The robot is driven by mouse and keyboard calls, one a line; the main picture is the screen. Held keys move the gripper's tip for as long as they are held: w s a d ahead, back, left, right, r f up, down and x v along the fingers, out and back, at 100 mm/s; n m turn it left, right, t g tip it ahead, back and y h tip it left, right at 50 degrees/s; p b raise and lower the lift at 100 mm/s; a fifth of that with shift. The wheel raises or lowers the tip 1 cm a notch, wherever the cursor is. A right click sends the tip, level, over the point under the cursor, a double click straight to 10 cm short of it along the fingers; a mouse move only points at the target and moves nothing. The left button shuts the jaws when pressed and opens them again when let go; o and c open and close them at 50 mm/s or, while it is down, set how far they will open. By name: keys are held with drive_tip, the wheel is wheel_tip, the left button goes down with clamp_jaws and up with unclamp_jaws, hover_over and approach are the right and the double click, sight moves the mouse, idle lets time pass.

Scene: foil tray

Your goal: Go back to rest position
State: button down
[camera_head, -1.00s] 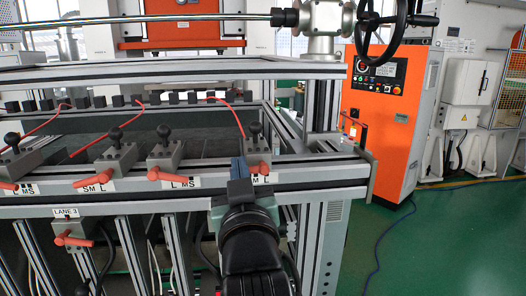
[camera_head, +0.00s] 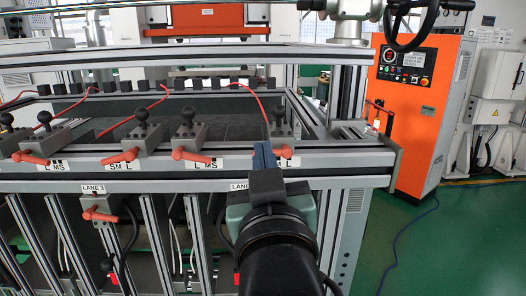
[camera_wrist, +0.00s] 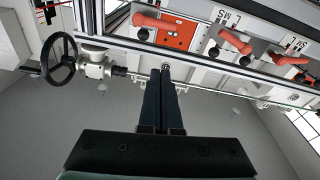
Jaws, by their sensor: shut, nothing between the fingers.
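My gripper (camera_head: 264,156) is in the lower middle of the head view, in front of the metal frame (camera_head: 360,182) with its row of levers. Its blue fingers are together and nothing shows between them. They cover part of the label strip near the rightmost lever. In the wrist view my gripper (camera_wrist: 162,80) points up the picture, its two dark fingers side by side and touching. The frame's rail (camera_wrist: 190,52) crosses above the fingertips there. I cannot tell how far the fingertips are from the rail.
Orange-handled levers (camera_head: 190,155) line the frame's front rail. Red hoses (camera_head: 262,108) rise behind them. An orange control cabinet (camera_head: 408,100) stands at the right. A handwheel (camera_head: 412,22) is at the top right.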

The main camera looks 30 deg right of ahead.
drive_tip(key=shift+s+a+f, duration=0.1)
drive_tip(key=shift+s+a, duration=0.2)
drive_tip(key=shift+s, duration=0.3)
